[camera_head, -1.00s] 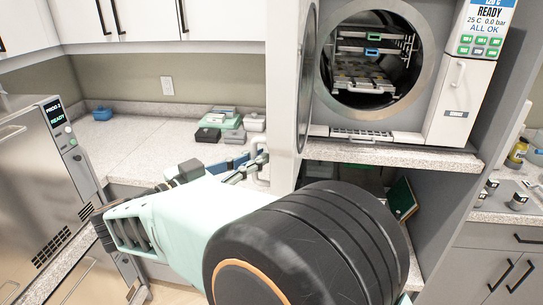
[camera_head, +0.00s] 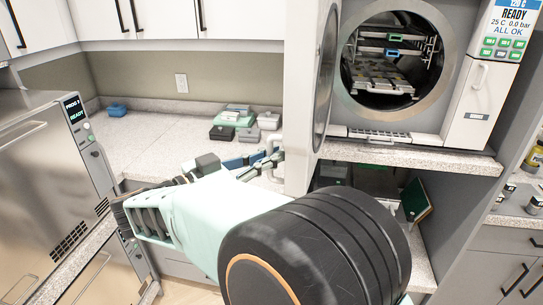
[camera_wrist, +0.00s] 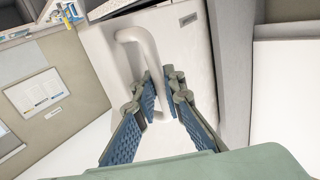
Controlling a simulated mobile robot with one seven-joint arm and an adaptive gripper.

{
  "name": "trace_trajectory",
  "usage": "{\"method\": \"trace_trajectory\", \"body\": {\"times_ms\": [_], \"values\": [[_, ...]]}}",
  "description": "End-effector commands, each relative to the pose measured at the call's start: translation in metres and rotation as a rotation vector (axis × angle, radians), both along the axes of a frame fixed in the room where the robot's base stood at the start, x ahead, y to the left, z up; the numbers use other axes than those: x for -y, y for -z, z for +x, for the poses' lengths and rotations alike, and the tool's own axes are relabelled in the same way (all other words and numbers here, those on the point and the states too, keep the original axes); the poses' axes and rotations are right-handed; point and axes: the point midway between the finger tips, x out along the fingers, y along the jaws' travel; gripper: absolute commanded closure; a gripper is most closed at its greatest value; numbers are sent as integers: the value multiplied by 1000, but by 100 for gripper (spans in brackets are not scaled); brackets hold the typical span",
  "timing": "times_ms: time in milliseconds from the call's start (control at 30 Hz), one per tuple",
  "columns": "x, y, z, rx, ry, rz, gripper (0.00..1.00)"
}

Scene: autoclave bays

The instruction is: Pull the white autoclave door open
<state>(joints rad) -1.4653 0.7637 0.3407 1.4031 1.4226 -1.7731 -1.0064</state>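The white autoclave door (camera_head: 301,100) stands swung wide open at the left of the round chamber (camera_head: 392,65). I see it nearly edge-on, with a strip of its inner face showing. Its white loop handle (camera_head: 272,150) is on the outer side, facing left. The handle (camera_wrist: 131,37) also shows in the wrist view. My gripper (camera_head: 268,160) is at the handle, and its blue-padded fingers (camera_wrist: 163,88) lie on both sides of the handle's bar, close against it. The exact contact is partly hidden by the fingertips.
A counter (camera_head: 150,145) with small boxes (camera_head: 238,117) lies behind my arm. A steel autoclave (camera_head: 40,170) stands at the left. A shelf (camera_head: 440,158) juts out under the chamber, with a green board (camera_head: 416,200) below. A grey cabinet (camera_head: 500,270) is at the right.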

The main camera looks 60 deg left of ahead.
Motion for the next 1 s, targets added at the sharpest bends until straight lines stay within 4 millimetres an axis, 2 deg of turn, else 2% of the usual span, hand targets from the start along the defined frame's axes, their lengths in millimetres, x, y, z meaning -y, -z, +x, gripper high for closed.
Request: {"method": "trace_trajectory", "body": {"times_ms": [100, 333, 467, 567, 900, 1000], "values": [[0, 1, -2, -2, -2, -2, 83], [0, 0, -1, -1, -1, -1, 83], [0, 0, -8, -1, -2, 0, 83], [0, 0, -22, -1, -4, 0, 83], [4, 1, -93, -1, -4, -1, 83], [5, 1, -108, -1, -4, -2, 83]]}}
